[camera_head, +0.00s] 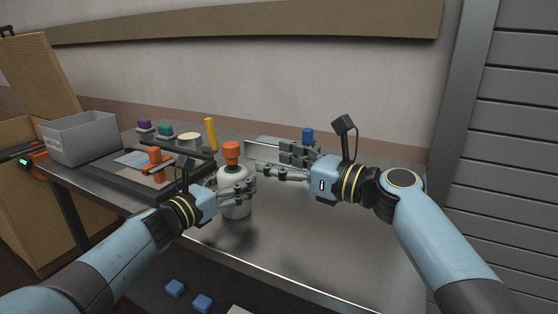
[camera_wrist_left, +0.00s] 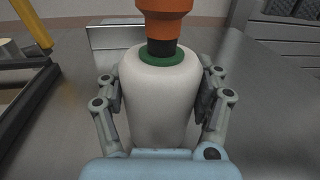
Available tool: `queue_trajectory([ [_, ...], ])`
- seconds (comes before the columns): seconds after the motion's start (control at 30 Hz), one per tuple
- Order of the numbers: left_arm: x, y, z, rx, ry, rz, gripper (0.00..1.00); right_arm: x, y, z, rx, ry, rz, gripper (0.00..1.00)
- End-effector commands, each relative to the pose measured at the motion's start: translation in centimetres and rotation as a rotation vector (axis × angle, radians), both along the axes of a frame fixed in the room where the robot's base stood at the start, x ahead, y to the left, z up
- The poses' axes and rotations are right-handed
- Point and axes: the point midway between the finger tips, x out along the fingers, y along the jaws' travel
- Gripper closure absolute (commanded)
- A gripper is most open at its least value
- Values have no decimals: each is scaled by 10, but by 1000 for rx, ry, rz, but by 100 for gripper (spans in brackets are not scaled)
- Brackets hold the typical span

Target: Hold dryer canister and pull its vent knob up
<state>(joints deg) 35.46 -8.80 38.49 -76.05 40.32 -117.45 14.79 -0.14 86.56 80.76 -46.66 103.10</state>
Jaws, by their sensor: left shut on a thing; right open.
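The dryer canister (camera_head: 237,208) is a white upright cylinder with a rounded shoulder, standing on the metal table. Its orange vent knob (camera_head: 231,151) sits on top, above a dark neck and a green ring (camera_wrist_left: 161,57). My left gripper (camera_head: 247,190) is shut on the canister body. In the left wrist view its fingers lie on both sides of the white body (camera_wrist_left: 160,105), below the orange knob (camera_wrist_left: 165,14). My right gripper (camera_head: 262,171) is open and empty, to the right of the canister and a little lower than the knob.
A grey bin (camera_head: 80,140) and a black tray frame with an orange-handled item (camera_head: 156,160) are at the left. A yellow stick (camera_head: 210,134) stands behind. The table front (camera_head: 310,245) is clear.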

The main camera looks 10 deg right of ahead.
Motion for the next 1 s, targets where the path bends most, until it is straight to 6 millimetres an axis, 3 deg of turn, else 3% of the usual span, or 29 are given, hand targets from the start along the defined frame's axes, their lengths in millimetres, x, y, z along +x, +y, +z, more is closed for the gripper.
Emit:
queue_trajectory([
  [0.23, 0, 0, 0, 1, 1, 0, 87, 0, 0, 0, 0, 0, 0, 41],
  [0.27, 0, 0, 0, 1, 1, 0, 32, 0, 0, 0, 0, 0, 0, 41],
  [0.47, 0, 0, 0, 0, 0, 0, 6, 0, 0, 0, 0, 0, 0, 41],
  [0.83, -1, 2, 0, 0, -1, 1, 4, 0, 0, 0, 1, -1, 0, 41],
  [1.0, -13, 13, -1, 1, -2, 1, 4, 0, 0, 0, 0, 0, 0, 41],
])
